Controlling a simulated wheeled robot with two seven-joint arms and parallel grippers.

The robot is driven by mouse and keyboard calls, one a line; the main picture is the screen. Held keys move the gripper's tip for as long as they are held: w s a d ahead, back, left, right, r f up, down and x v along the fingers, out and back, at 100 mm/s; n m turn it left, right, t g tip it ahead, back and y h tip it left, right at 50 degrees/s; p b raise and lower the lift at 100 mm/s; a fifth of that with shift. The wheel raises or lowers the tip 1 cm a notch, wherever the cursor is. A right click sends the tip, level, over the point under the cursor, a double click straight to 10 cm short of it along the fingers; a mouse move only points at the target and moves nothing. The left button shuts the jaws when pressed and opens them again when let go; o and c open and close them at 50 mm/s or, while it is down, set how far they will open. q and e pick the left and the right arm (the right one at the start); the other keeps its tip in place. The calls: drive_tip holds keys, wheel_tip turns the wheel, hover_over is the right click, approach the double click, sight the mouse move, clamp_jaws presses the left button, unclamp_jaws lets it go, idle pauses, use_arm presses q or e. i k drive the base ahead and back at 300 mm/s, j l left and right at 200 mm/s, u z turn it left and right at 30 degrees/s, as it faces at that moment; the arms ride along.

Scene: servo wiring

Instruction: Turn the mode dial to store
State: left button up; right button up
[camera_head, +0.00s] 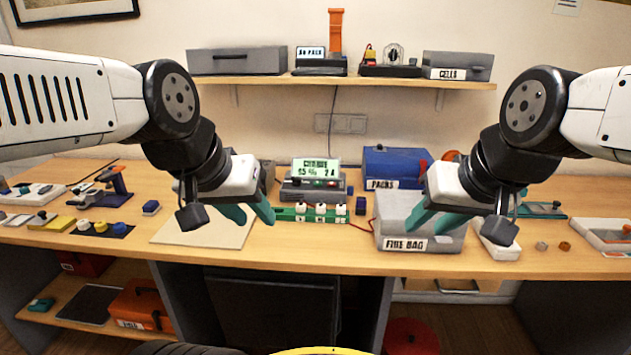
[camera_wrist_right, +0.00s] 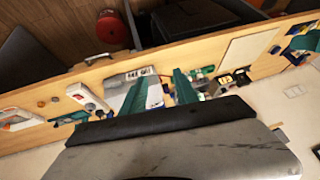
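The charger (camera_head: 312,190) is a grey box with a lit greenish screen (camera_head: 316,168), standing at the middle of the bench. The screen text is small; it seems to read a charge mode with "2 A". Small coloured controls show on its front, but I cannot make out which is the mode dial or where it points. My left gripper (camera_head: 250,212) is open and empty, left of the charger over a pale mat. My right gripper (camera_head: 434,216) is open and empty above the grey fire bag box, right of the charger. Its teal fingers stand apart in the right wrist view (camera_wrist_right: 167,92).
A green strip with white plugs (camera_head: 310,213) lies in front of the charger. The grey "FIRE BAG" box (camera_head: 418,243) and a blue "PACKS" box (camera_head: 393,165) stand to its right. The pale mat (camera_head: 185,231) is bare. A wall shelf (camera_head: 340,80) hangs above.

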sight(296, 181)
drive_tip(key=i+j+u, duration=0.55)
drive_tip(key=i+u, duration=0.3)
drive_tip(key=k, duration=0.05)
